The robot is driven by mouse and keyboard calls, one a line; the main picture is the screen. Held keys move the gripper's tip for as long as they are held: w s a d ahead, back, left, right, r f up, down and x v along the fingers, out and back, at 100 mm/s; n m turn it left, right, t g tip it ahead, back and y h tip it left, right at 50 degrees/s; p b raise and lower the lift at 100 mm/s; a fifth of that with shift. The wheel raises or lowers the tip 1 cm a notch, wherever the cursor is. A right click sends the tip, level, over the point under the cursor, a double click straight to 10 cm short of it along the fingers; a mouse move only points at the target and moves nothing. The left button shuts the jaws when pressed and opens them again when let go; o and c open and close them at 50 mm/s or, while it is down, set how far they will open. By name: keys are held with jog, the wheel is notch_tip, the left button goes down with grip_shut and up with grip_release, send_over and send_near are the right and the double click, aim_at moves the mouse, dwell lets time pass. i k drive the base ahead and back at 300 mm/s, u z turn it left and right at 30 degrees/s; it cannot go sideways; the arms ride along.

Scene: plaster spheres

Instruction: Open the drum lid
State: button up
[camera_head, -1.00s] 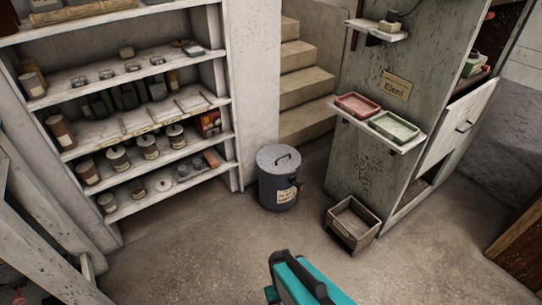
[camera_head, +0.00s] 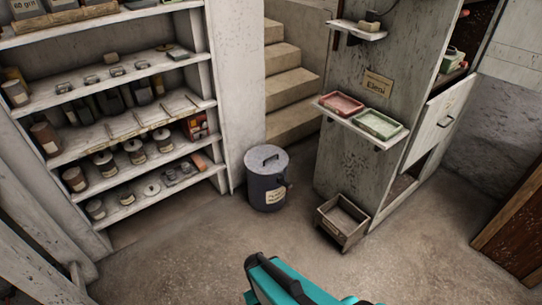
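The drum (camera_head: 268,192) is a dark blue-grey cylinder with a paper label on its front. It stands upright on the floor between the shelf unit and the grey cabinet. Its pale grey lid (camera_head: 266,159) lies on top, with a dark handle across it. The lid looks shut. A teal and black part of my arm shows at the bottom edge, in front of the drum and apart from it. My gripper's fingers cannot be made out in this view.
A shelf unit (camera_head: 214,130) with jars and tins stands left. Concrete stairs (camera_head: 290,88) rise behind the drum. Right of it, an open wooden box (camera_head: 342,220) sits on the floor by the cabinet (camera_head: 350,165); a small shelf (camera_head: 342,117) holds red and green trays. Floor before the drum is clear.

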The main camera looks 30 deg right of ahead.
aim_at(267, 156)
jog(key=z, duration=0.2)
jog(key=i, duration=0.95)
jog(key=z, duration=0.6)
